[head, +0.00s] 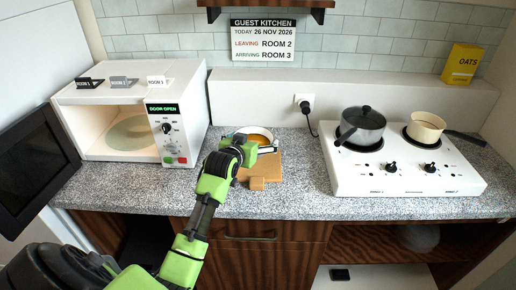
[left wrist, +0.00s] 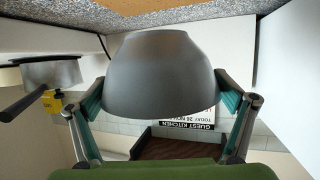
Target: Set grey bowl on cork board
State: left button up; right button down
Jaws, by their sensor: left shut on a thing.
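The grey bowl (left wrist: 160,75) fills the middle of the left wrist view, between the two fingers of my left gripper (left wrist: 165,110), which is shut on it. The tan cork board (head: 268,169) lies on the counter under and in front of the gripper. A tan edge of it also shows near the bowl's base in the left wrist view (left wrist: 150,5). I cannot tell whether the bowl touches the board. My right gripper is not in view.
An open microwave (head: 185,125) stands left, its door (head: 35,150) swung out. A white hob (head: 400,172) at right carries a dark lidded pot (head: 362,128) and a cream pan (head: 425,127). A wall plug (head: 305,102) is behind. Counter (head: 300,165) is clear between board and hob.

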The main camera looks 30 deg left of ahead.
aim_at(259, 141)
pick_arm(q)
jog(key=shift+w+f, duration=1.35)
jog(key=shift+w, duration=0.05)
notch_tip(259, 141, down, 2)
jog(key=shift+f+p, duration=0.1)
jog(key=shift+p, duration=0.65)
jog(key=shift+f, duration=0.55)
jog(key=o, duration=1.2)
jog(key=shift+f, duration=0.25)
jog(key=shift+o, duration=0.2)
jog(key=shift+r, duration=0.1)
